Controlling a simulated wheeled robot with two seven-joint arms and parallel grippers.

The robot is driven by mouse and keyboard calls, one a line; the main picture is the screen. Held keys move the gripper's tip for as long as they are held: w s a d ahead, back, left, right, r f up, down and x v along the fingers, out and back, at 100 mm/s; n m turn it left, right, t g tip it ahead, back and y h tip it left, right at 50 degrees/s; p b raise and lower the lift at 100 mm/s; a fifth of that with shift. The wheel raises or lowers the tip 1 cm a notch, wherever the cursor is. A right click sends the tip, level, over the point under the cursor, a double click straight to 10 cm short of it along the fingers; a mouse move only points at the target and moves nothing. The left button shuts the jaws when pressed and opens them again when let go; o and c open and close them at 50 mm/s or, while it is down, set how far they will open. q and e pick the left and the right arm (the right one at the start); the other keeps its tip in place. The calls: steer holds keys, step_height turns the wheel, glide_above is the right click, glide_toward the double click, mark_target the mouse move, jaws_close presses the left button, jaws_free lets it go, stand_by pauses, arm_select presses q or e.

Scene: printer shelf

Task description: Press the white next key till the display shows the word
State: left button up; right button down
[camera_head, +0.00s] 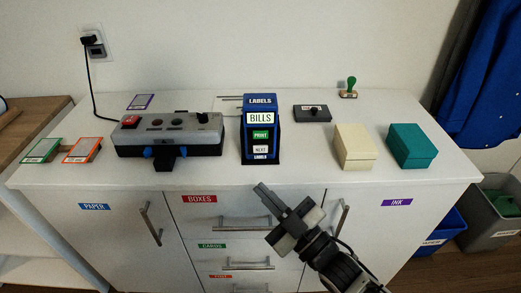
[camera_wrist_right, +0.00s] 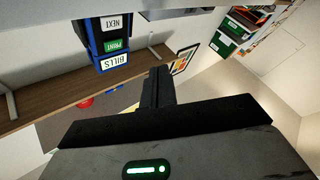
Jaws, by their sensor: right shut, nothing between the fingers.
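The blue label machine (camera_head: 260,140) stands upright on the white cabinet top. Its lit display (camera_head: 260,118) reads BILLS. Below it are a green PRINT key (camera_head: 260,135) and the white NEXT key (camera_head: 260,149). My right gripper (camera_head: 263,191) is shut and empty, in front of the cabinet and below the machine, apart from the NEXT key. In the right wrist view the machine appears upside down, with the NEXT key (camera_wrist_right: 110,22) at its top and the display (camera_wrist_right: 114,62) at its bottom. My left gripper is out of view.
A grey device with a red switch (camera_head: 170,135) stands left of the machine. A dark stamp pad (camera_head: 312,114), a green-handled stamp (camera_head: 348,88), a cream box (camera_head: 355,147) and a teal box (camera_head: 411,146) are to the right. Cabinet handles (camera_head: 247,223) stick out near my right gripper.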

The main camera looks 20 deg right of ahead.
mark_target(266, 181)
steer(key=w+b, duration=0.1)
steer(key=w, duration=0.1)
steer(key=w+d, duration=0.1)
steer(key=w, duration=0.1)
steer(key=w+d+b, duration=0.1)
steer(key=w, duration=0.1)
steer(key=shift+w+b, duration=0.3)
steer(key=shift+b, duration=0.05)
steer(key=shift+w, duration=0.35)
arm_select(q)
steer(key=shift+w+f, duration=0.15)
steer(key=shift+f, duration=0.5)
arm_select(e)
steer(key=shift+w+d, duration=0.2)
steer(key=shift+w, duration=0.35)
stand_by(0.4)
steer(key=shift+w+d, duration=0.1)
steer(key=shift+w, duration=0.3)
